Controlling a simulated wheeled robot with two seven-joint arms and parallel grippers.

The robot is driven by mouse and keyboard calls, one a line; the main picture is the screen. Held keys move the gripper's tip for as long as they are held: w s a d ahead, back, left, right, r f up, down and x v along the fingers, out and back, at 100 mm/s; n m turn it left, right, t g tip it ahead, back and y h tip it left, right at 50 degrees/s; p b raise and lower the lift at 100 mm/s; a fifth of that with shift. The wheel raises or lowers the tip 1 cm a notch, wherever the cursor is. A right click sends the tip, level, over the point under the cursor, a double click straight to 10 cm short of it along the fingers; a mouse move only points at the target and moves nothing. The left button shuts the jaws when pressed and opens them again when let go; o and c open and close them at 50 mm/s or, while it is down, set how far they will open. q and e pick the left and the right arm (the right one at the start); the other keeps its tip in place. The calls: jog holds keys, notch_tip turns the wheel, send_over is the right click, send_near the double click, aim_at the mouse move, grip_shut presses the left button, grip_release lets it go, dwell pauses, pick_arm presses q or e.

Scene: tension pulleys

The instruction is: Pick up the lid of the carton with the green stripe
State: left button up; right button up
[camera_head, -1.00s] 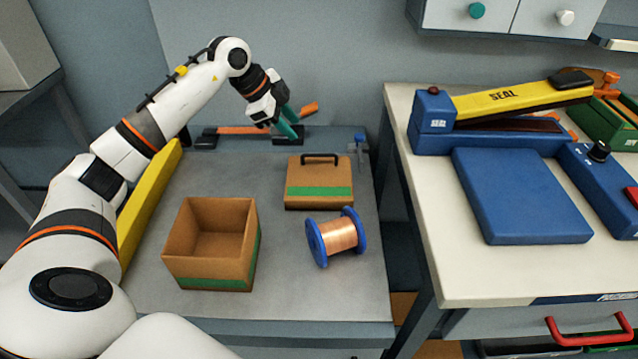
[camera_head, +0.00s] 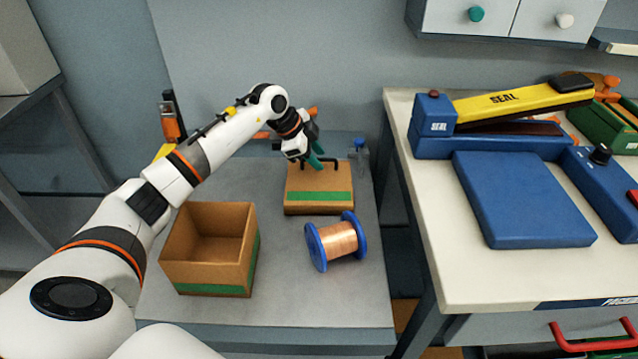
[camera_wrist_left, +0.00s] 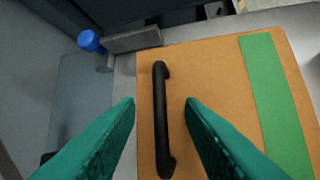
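The carton lid (camera_head: 310,183) is a brown square with a green stripe and a black bar handle (camera_head: 335,162), lying on the grey table. The open carton (camera_head: 205,265), brown with a green stripe low on its sides, stands to the left of it. My left gripper (camera_head: 316,161) is over the lid at the handle. In the left wrist view its green fingers (camera_wrist_left: 160,110) are apart, one on each side of the black handle (camera_wrist_left: 160,85), with gaps to it. How far down they reach is hard to tell. My right gripper is not in view.
A copper wire spool (camera_head: 338,240) with blue flanges lies just in front of the lid. A small blue-topped part (camera_head: 359,146) stands behind the lid's right corner. A blue and yellow sealer (camera_head: 500,125) sits on the right-hand bench.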

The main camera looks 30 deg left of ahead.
pick_arm(q)
grip_shut()
dwell(0.3)
